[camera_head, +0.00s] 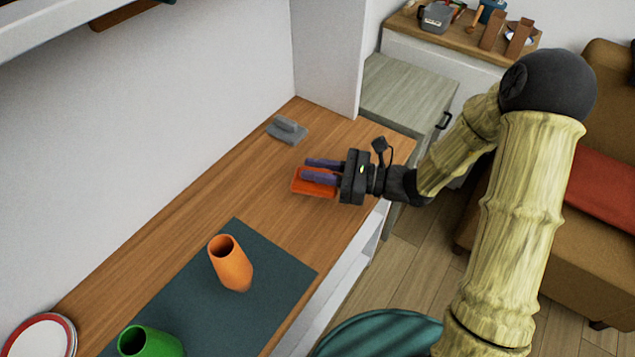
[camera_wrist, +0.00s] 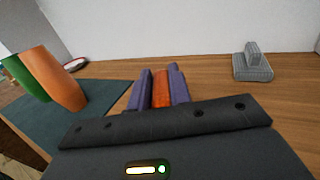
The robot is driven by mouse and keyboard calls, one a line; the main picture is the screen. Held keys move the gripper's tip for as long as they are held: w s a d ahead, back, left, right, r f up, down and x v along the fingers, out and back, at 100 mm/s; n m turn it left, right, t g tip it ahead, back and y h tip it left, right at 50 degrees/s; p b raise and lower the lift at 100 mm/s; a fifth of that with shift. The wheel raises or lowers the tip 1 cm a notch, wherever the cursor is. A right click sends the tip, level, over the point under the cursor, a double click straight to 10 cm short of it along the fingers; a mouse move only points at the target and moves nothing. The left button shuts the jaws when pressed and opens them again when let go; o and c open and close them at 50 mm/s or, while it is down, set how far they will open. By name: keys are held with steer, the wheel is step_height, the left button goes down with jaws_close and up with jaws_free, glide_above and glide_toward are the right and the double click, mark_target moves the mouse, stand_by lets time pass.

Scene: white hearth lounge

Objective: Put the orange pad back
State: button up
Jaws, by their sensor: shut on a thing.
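The orange pad (camera_head: 312,188) is at the right part of the wooden counter, a flat orange piece with a raised part between my fingers. My gripper (camera_head: 322,171) is shut on it, with purple fingers on both sides. In the wrist view the orange part (camera_wrist: 161,90) shows between the two purple fingers (camera_wrist: 160,88). I cannot tell whether the pad touches the counter or is slightly above it. A grey pad (camera_head: 288,130) of similar shape, with a raised grip, lies near the wall; it also shows in the wrist view (camera_wrist: 253,66).
A dark teal mat (camera_head: 190,290) lies on the counter (camera_head: 185,225) with an orange vase (camera_head: 231,265) and a green vase (camera_head: 150,343) on it. A red-rimmed plate (camera_head: 40,338) is at far left. Bare wood lies between mat and grey pad. A wall closes the back.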

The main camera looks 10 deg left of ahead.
mark_target(293, 178)
steer(key=shift+f+b, duration=0.35)
steer(key=shift+f, duration=1.5)
steer(key=shift+f, duration=0.15)
steer(key=o, duration=0.9)
steer(key=shift+d+r, duration=0.1)
steer(key=shift+r, duration=0.1)
steer(key=d, duration=1.2)
steer(key=shift+p, duration=0.35)
